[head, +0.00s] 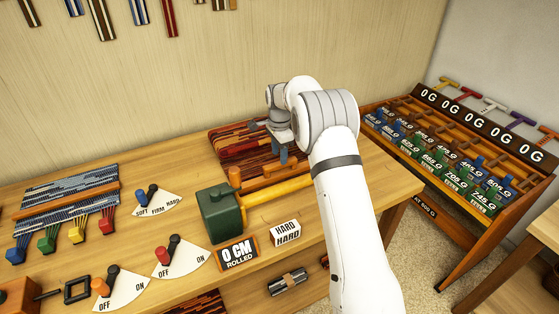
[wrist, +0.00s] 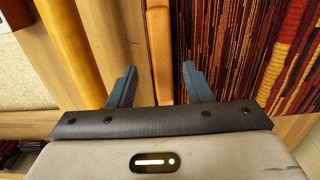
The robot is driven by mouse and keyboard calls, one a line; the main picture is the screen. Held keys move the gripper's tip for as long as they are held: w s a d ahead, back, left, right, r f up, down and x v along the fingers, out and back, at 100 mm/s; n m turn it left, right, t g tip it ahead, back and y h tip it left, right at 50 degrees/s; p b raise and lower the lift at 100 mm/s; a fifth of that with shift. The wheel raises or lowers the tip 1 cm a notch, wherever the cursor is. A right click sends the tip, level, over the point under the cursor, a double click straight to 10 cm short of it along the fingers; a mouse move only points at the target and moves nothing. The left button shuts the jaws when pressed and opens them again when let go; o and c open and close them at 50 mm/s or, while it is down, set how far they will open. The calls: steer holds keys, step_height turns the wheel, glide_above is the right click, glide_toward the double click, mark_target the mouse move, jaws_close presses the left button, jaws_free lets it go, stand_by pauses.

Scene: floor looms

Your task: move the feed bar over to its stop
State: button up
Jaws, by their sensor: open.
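An orange-brown wooden bar, which looks like the feed bar (head: 270,176), lies along the front edge of the striped woven cloth (head: 222,137), beside a yellow roller (head: 286,190). In the wrist view the bar (wrist: 158,45) runs between my two blue-grey fingers, with the roller (wrist: 72,45) to the left and the cloth (wrist: 225,45) to the right. My gripper (wrist: 158,72) is open, with a gap on each side of the bar. In the head view my gripper (head: 283,155) points down at the cloth and bar. My arm hides their right ends, and I cannot make out the stop.
A green box (head: 220,211) stands at the roller's left end, with a "0 CM ROLLED" sign (head: 237,254) and a "HARD" block (head: 286,233) in front. Dial levers (head: 153,192) stand left. A rack of labelled weights (head: 440,150) stands right, past the table's edge.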

mark_target(279, 163)
steer(key=shift+r, duration=2)
steer(key=s+d+r+n+t, duration=0.1)
steer(key=s+d+r+n, duration=0.2)
steer(key=s+r, duration=0.5)
steer(key=s+d+r+n, duration=0.3)
steer(key=s+r, duration=0.3)
steer(key=s, duration=0.4)
steer(key=s+d+f+n+t, duration=0.1)
steer(key=s+d+n, duration=0.1)
steer(key=s, duration=1)
steer(key=s+d+f+n, duration=0.1)
steer(key=s+n, duration=0.4)
steer(key=s, duration=0.7)
steer(key=shift+s+d+f+t, duration=0.4)
steer(key=shift+f, duration=0.2)
